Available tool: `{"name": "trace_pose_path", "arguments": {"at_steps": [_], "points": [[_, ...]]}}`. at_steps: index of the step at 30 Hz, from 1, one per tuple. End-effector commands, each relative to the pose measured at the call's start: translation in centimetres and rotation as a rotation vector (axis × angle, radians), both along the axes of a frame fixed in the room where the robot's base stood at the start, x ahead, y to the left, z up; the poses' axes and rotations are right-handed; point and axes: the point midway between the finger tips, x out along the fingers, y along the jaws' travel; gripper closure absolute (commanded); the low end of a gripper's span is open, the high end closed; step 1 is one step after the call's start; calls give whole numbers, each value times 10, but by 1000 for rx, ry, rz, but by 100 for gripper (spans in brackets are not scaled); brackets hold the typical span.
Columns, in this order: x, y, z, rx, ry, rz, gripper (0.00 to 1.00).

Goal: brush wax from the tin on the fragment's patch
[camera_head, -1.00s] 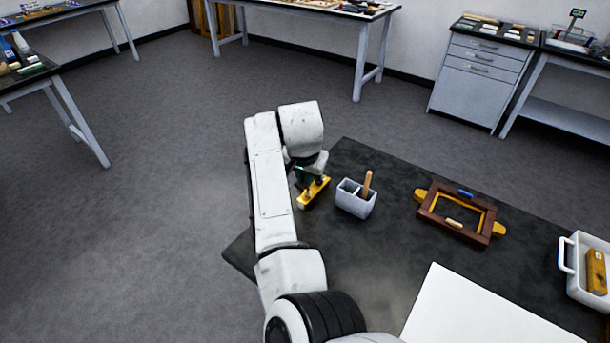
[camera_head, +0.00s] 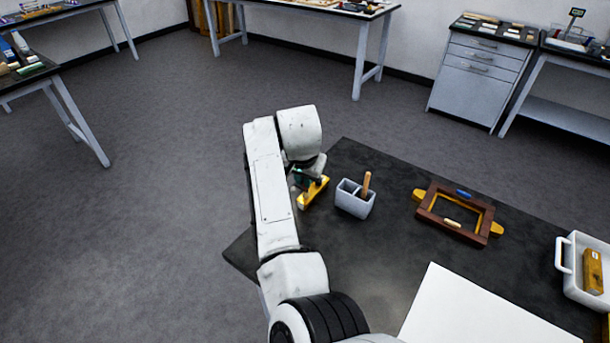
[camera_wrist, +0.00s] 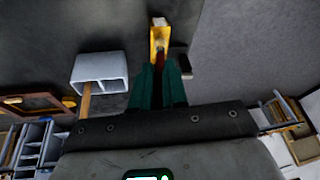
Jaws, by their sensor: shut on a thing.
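My gripper (camera_wrist: 160,82) has dark green fingers, close together on the near end of a yellow gilt piece (camera_wrist: 158,42). The piece also shows in the head view (camera_head: 313,192), low over or on the dark table at its far left corner, left of a grey holder. The fingers partly hide its near end, and my arm hides much of the gripper in the head view. A wooden handle (camera_head: 366,184) stands tilted in the holder's right compartment; its lower end is hidden. A small dark thing (camera_wrist: 184,63) lies beside the fingers; I cannot tell whether it is the tin.
The grey two-part holder (camera_head: 352,203) stands close right of my gripper. A brown and gold frame (camera_head: 434,210) lies farther right. A white tray (camera_head: 567,255) with a yellow block (camera_head: 593,272) is at the right edge. A white sheet (camera_head: 475,315) covers the near table.

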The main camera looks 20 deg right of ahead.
Motion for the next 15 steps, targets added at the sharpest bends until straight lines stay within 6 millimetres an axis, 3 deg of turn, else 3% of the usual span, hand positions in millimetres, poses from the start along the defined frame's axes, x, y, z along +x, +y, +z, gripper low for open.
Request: {"name": "trace_pose_path", "arguments": {"at_steps": [8, 15], "points": [[12, -18, -2, 0, 0, -2, 100], [11, -16, 0, 0, 2, 1, 100]]}}
